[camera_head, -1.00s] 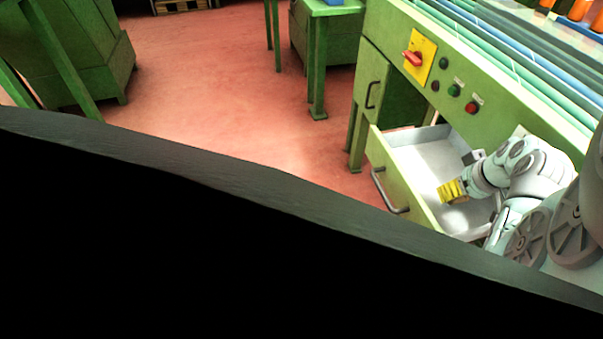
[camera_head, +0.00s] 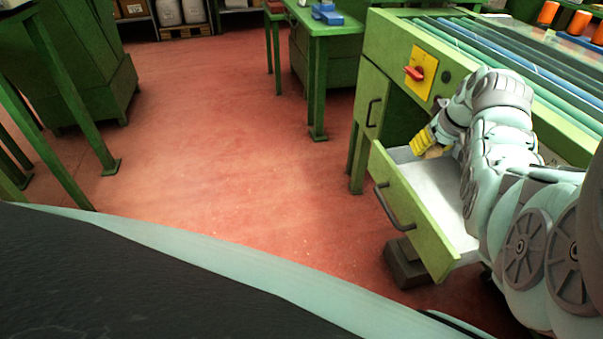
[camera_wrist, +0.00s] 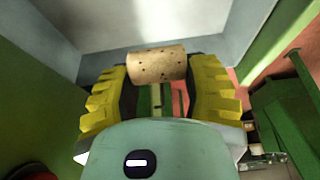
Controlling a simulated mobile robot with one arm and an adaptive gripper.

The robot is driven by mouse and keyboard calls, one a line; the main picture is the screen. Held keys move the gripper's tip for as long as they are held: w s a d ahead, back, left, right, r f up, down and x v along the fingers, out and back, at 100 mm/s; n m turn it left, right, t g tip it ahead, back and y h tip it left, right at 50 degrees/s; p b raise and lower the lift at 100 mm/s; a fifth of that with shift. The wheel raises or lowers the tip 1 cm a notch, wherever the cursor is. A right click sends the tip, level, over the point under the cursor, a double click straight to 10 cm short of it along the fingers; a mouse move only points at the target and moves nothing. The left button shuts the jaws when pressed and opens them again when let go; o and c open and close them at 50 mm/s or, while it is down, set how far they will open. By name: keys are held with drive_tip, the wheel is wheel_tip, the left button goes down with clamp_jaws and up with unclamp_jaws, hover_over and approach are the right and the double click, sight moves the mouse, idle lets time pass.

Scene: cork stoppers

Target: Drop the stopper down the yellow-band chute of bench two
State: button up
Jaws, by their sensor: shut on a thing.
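The stopper (camera_wrist: 157,67) is a tan, speckled cork cylinder, seen crosswise between the yellow ribbed fingers in the wrist view. My gripper (camera_wrist: 158,82) is shut on it, one finger at each end. In the head view my gripper (camera_head: 427,143) is above the back of an open drawer (camera_head: 415,214), beside the green machine front. Only a small tan patch of the stopper (camera_head: 437,152) shows there. I cannot make out a yellow-band chute in either view.
The drawer is pulled out from a green machine (camera_head: 386,36) with a red-and-yellow switch (camera_head: 420,72). A dark block (camera_head: 405,263) is on the floor below it. A green table (camera_head: 316,28) with blue items stands behind. Red floor in the middle is clear.

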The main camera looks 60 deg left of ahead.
drive_tip(key=shift+w+a+f+b, duration=0.15)
drive_tip(key=shift+a+b, duration=0.2)
drive_tip(key=shift+a, duration=0.2)
drive_tip(key=shift+w+a+b, duration=0.15)
drive_tip(key=shift+a+b, duration=0.15)
drive_tip(key=shift+a, duration=0.25)
drive_tip(key=shift+w+a, duration=0.1)
drive_tip(key=shift+a, duration=0.25)
